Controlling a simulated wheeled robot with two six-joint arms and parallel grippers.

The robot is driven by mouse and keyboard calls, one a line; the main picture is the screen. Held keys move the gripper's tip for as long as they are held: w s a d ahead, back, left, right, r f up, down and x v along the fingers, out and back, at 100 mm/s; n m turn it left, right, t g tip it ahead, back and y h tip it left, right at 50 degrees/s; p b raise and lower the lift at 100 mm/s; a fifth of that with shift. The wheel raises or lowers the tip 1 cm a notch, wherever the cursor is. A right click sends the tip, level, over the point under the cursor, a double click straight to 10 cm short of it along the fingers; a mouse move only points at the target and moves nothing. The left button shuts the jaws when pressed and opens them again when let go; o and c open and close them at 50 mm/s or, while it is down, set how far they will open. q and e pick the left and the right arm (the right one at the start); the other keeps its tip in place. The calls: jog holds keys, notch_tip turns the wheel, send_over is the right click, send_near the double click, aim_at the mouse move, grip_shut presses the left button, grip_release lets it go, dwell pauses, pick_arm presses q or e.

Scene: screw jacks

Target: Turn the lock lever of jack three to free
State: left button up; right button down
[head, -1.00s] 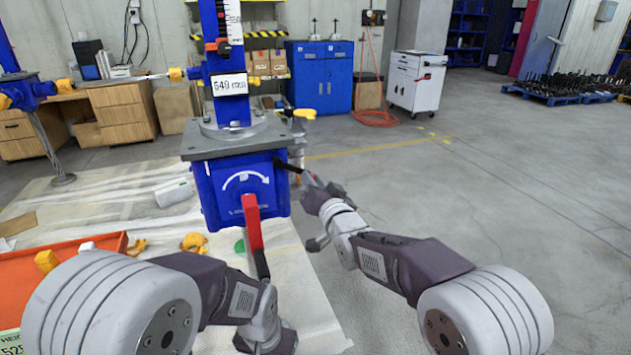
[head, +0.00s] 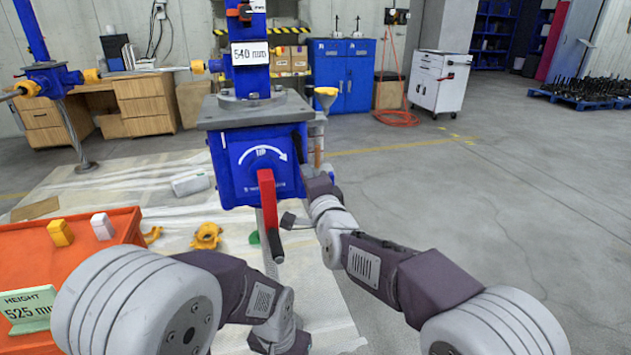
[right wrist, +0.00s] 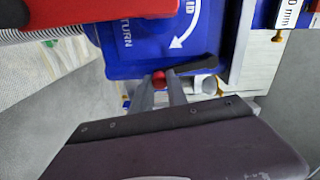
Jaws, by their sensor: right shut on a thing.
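The blue jack body (head: 232,172) stands ahead, with a 540 mm plate (head: 250,53) on its column. No jack number is readable. A red crank arm (head: 267,190) hangs down its front, below a white curved arrow. The lock lever (right wrist: 198,65) is a short black bar with a red tip on the jack's right side. My right gripper (right wrist: 159,78) is shut on its red tip.
An orange tray (head: 95,260) with a yellow block (head: 60,233) and a pale block is at left. Its green card (head: 28,308) reads height 525 mm. Another blue jack (head: 50,78) stands farther left.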

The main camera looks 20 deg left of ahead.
jog(key=shift+s+a+f+m+b, duration=0.2)
jog(key=shift+s+a+m+b, duration=0.3)
jog(key=shift+m, duration=0.4)
jog(key=shift+w+a, duration=0.1)
jog(key=c, duration=1.3)
grip_release()
jog(key=shift+r, duration=0.1)
jog(key=v, duration=0.9)
jog(key=shift+p, duration=0.3)
